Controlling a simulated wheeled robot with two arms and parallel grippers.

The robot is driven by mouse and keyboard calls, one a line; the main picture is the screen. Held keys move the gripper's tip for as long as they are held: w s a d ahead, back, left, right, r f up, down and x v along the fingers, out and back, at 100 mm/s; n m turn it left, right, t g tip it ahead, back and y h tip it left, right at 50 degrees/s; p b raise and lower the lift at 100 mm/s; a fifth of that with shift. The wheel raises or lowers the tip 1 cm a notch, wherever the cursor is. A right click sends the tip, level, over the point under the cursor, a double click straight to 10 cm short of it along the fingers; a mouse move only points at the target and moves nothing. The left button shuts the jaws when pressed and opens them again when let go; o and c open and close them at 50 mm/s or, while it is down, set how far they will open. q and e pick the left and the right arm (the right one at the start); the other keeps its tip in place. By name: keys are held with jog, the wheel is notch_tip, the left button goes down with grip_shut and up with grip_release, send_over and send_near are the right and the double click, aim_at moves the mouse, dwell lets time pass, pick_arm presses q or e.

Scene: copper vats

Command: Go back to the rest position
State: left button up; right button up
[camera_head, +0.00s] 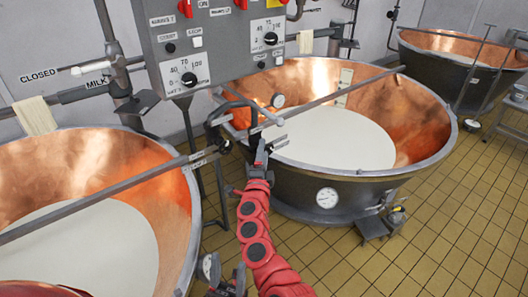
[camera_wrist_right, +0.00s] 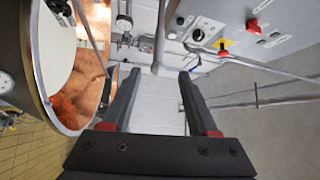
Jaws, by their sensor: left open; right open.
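My right arm, red and jointed, reaches up from the bottom centre of the head view. Its gripper (camera_head: 264,152) is in front of the near rim of the middle copper vat (camera_head: 418,118). In the right wrist view the two dark fingers (camera_wrist_right: 161,75) stand apart with nothing between them, only pale wall and pipework behind. My left gripper (camera_head: 225,277) is low at the bottom edge of the head view, open, with no object seen in it. It is beside the right arm and to the right of the left copper vat (camera_head: 150,185).
A grey control panel (camera_head: 222,45) with knobs and red switches hangs above the vats. A long grey bar (camera_head: 115,187) crosses the left vat. A third vat (camera_head: 450,45) stands at the back right. Tiled floor (camera_head: 440,225) is clear at the lower right.

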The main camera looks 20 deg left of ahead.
jog(key=shift+w+f, duration=0.15)
jog(key=shift+w, duration=0.1)
